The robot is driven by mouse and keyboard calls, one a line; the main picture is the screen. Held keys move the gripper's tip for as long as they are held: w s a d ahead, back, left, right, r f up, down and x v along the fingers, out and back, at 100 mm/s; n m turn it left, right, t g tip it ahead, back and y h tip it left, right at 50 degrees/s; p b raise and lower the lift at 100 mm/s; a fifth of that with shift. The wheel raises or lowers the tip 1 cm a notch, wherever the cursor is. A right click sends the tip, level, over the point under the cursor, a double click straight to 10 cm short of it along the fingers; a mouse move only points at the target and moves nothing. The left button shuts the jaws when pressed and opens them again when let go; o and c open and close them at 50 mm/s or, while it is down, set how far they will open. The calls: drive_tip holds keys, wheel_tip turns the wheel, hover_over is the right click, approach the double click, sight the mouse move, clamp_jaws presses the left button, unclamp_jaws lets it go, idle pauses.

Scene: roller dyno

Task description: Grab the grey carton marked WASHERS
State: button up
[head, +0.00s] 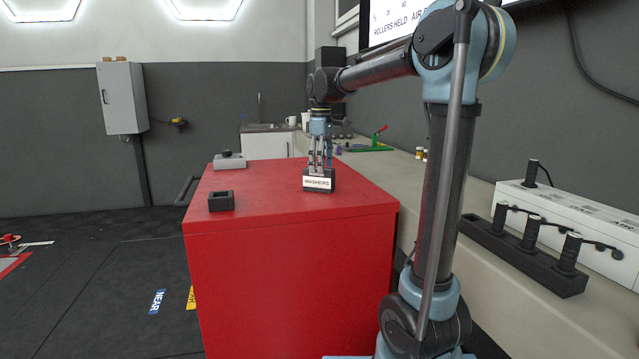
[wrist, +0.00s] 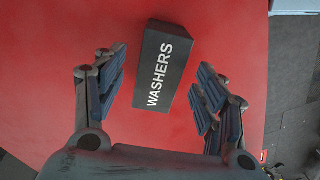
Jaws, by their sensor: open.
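The carton marked WASHERS (head: 319,183) stands on the red cabinet top near its right side, dark grey with a white label facing me. In the wrist view the carton (wrist: 163,67) lies between the two fingers, with a gap on each side. My gripper (head: 320,164) is directly above the carton in the head view, pointing down. In the wrist view my gripper (wrist: 160,88) is open and empty, its dark finger pads apart. Whether the fingertips reach below the carton's top is hard to tell.
The red cabinet (head: 290,285) also bears a small dark open box (head: 221,201) and a grey block with a dark knob (head: 229,160), both left of the carton. A bench with a charger strip (head: 525,252) runs along the right. The floor at left is mostly clear.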

sight(319, 178)
drive_tip(key=f, duration=0.4)
drive_tip(key=shift+w+a+f, duration=0.15)
drive_tip(key=shift+w+a, duration=0.05)
drive_tip(key=shift+a, duration=0.2)
drive_tip(key=shift+f, duration=0.6)
drive_tip(key=shift+c, duration=0.6)
drive_tip(key=c, duration=1.1)
